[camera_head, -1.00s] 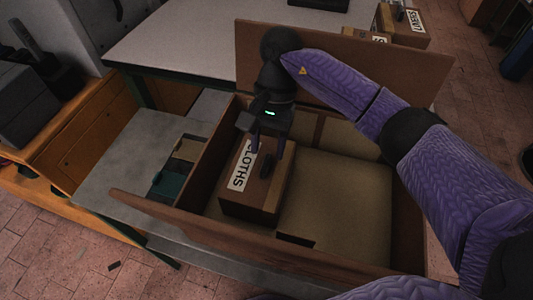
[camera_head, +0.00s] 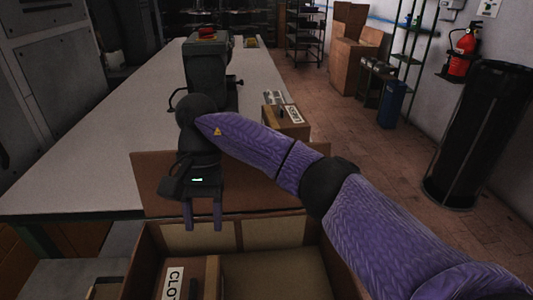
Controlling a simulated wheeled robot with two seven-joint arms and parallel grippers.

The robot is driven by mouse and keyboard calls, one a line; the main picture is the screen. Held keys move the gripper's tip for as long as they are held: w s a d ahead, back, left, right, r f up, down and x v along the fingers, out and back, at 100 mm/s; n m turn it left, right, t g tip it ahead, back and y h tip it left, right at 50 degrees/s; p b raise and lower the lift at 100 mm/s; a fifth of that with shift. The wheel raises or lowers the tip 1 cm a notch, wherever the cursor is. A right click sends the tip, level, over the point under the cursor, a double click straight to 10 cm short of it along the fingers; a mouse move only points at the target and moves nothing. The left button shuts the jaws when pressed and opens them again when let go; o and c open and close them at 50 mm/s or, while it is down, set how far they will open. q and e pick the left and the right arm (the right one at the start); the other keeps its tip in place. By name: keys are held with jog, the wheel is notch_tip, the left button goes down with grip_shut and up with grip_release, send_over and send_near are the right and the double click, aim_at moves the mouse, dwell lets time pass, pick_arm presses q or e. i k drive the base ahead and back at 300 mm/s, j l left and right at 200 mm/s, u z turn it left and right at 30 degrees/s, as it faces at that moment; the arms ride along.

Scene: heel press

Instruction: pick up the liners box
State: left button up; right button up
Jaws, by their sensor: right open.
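No box in view has a label that I can clearly read as liners. A brown box (camera_head: 287,129) with white labels stands on the long table by its right edge, beyond my right arm; its lettering is too small to read. My right gripper (camera_head: 204,228) is open and empty, fingers pointing down, over the far part of the open brown crate (camera_head: 136,262). A box labelled CLOTHS (camera_head: 207,272), its label partly cut off, lies inside the crate at the left, below and nearer than the fingers. My left gripper is not in view.
The long grey table (camera_head: 110,130) runs away behind the crate, with a dark machine with a red top (camera_head: 207,75) on it. The crate's raised far flap (camera_head: 152,185) stands before the table. A black bin (camera_head: 478,135) is at the right. The table's left part is clear.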

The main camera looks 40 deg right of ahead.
aim_at(288, 119)
jog(key=z, duration=1.25)
